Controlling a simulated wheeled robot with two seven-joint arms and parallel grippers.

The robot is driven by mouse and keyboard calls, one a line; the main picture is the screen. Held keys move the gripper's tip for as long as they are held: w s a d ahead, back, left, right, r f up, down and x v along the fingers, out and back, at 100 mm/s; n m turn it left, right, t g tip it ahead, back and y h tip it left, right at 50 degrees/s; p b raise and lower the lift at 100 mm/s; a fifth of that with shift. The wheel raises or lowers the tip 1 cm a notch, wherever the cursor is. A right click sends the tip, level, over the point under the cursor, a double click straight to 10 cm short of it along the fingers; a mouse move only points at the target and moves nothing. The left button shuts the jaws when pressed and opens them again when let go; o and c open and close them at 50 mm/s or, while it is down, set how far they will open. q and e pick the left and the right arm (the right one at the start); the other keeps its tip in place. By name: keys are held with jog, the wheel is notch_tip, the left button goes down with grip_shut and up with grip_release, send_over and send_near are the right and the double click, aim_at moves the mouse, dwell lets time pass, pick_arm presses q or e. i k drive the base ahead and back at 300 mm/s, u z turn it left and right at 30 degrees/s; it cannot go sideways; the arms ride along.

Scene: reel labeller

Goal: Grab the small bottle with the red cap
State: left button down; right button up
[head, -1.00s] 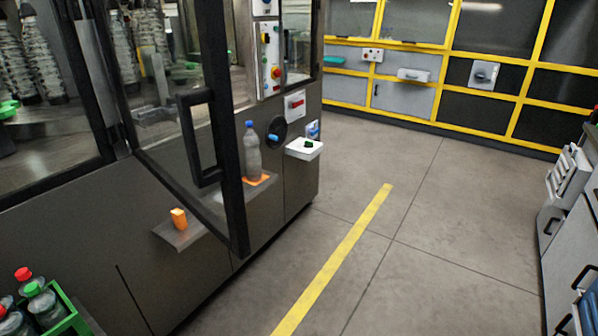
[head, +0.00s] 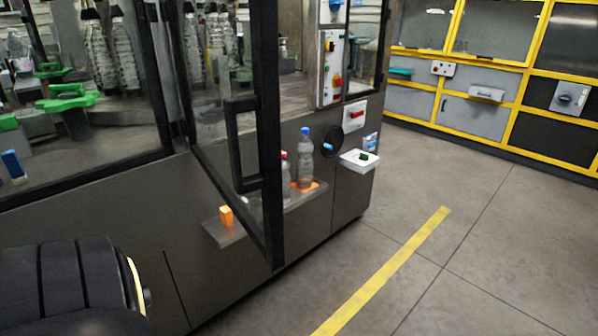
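A clear bottle with a red cap (head: 286,178) stands on the machine's side shelf, just right of the open door's dark post, which partly hides it. A taller clear bottle with a blue cap (head: 305,165) stands close to its right on an orange patch of the shelf. Neither of my grippers is in view. A dark ribbed part at the lower left looks like one of my arm links.
The machine's glass door (head: 270,130) stands open in front of the shelf (head: 232,236). An orange block (head: 226,217) sits at the shelf's near end. A white tray (head: 360,160) juts out farther right. The floor right of the yellow line (head: 385,270) is clear.

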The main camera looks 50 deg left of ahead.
aim_at(286, 166)
jog(key=i, duration=2.1)
jog(key=u, duration=3.55)
jog(key=i, duration=1)
